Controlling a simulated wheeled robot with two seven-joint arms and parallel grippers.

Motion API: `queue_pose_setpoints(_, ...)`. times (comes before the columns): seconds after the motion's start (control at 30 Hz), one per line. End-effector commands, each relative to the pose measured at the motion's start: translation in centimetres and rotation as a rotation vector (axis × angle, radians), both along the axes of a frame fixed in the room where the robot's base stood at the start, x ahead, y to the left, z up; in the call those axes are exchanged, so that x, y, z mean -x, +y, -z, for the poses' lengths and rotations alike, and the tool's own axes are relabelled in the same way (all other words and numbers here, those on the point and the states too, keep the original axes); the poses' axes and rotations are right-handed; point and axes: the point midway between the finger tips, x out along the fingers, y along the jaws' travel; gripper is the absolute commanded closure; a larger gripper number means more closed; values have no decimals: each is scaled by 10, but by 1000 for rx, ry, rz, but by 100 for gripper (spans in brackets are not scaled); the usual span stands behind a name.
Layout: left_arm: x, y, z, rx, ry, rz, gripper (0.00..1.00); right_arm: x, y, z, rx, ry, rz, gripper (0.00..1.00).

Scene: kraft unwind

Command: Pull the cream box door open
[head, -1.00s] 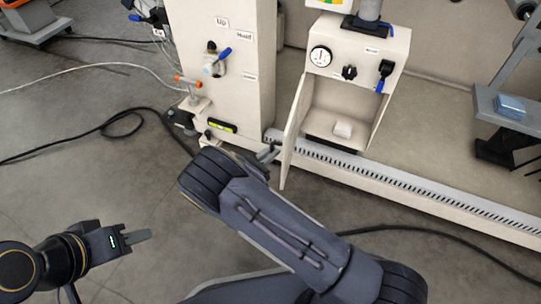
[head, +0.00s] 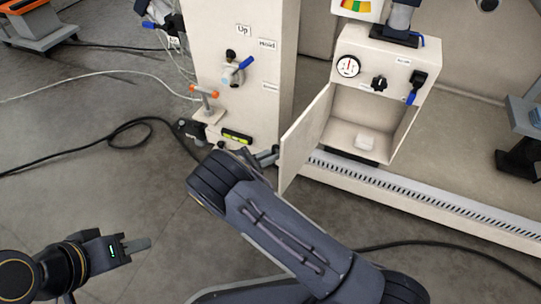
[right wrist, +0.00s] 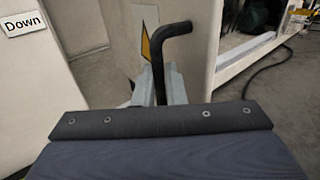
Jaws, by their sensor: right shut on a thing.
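The cream box (head: 378,62) stands at the upper right of the head view, with a gauge and knobs on its upper face. Its door (head: 306,136) is swung open at the left side, and the compartment shows a small white block inside. My right gripper (head: 266,156) is at the door's outer side, partly hidden behind my arm. In the right wrist view its fingers (right wrist: 160,88) are shut on the black door handle (right wrist: 170,42), a bent bar on the cream door panel (right wrist: 187,60). My left gripper (head: 136,246) is at the lower left, away from the box; its jaw gap is unclear.
A cream column (head: 240,30) with valves and labels stands left of the box. A slotted rail (head: 420,190) runs along the floor below the box. Black cable (head: 130,125) lies on the floor at left. A grey stand (head: 522,115) is at the right edge.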

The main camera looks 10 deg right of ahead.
Motion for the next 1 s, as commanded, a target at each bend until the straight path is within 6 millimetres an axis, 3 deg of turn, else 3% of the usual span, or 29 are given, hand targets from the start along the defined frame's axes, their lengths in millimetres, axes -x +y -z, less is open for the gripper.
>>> queue_pose_setpoints(0.1, 0, 0, 0, 0, 0, 0, 64, -3, -6, -3, 10, -4, 5, 100)
queue_pose_setpoints(0.13, 0, 0, 0, 0, 0, 0, 64, -2, -6, -3, 10, -4, 5, 85)
queue_pose_setpoints(0.27, 0, 0, 0, 0, 0, 0, 64, -2, -5, -2, 8, -3, 5, 68)
queue_pose_setpoints(0.63, 0, 0, -3, 0, 0, 0, 64, 1, 4, -2, 4, -4, 0, 68)
queue_pose_setpoints(1.0, 0, 0, -19, 0, 0, 0, 64, 19, 58, -2, 5, -3, 1, 68)
